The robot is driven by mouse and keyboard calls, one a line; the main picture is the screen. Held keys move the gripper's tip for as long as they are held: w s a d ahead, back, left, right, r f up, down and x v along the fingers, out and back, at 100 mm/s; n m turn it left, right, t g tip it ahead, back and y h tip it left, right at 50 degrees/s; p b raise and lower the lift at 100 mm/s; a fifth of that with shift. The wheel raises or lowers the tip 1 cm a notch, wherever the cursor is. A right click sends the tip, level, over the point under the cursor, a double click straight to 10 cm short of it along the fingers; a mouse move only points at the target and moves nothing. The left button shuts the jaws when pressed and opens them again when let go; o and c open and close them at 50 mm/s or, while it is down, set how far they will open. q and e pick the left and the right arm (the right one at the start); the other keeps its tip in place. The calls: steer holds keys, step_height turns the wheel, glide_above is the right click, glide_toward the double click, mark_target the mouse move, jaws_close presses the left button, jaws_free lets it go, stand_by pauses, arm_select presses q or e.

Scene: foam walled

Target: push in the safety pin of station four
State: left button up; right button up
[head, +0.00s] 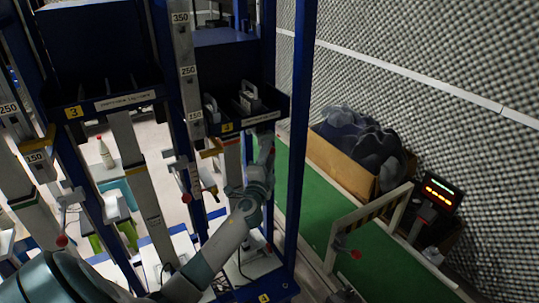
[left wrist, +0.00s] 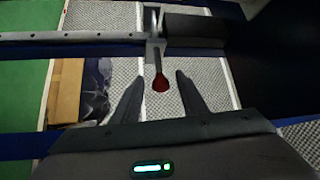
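A safety pin with a dark red knob (left wrist: 160,84) and a short rod shows in the left wrist view, at a metal bracket on a grey rail. My left gripper (left wrist: 160,76) is open, its two dark fingers on either side of the knob with gaps at both sides. Whether the knob lies at fingertip depth cannot be told. In the head view my left gripper (head: 265,150) is raised beside the blue post, under the bin on the right; its fingers are hardly visible there. I cannot read a station number by the pin. My right gripper is not in view.
Blue posts (head: 298,120) and a bin (head: 262,112) with grey parts stand close around my left arm.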

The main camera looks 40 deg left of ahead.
arm_select(q)
steer(key=shift+s+d, duration=0.1)
steer(key=shift+s, duration=0.05)
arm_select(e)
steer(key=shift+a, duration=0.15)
arm_select(q)
steer(key=b+v, duration=0.4)
steer(key=v, duration=1.3)
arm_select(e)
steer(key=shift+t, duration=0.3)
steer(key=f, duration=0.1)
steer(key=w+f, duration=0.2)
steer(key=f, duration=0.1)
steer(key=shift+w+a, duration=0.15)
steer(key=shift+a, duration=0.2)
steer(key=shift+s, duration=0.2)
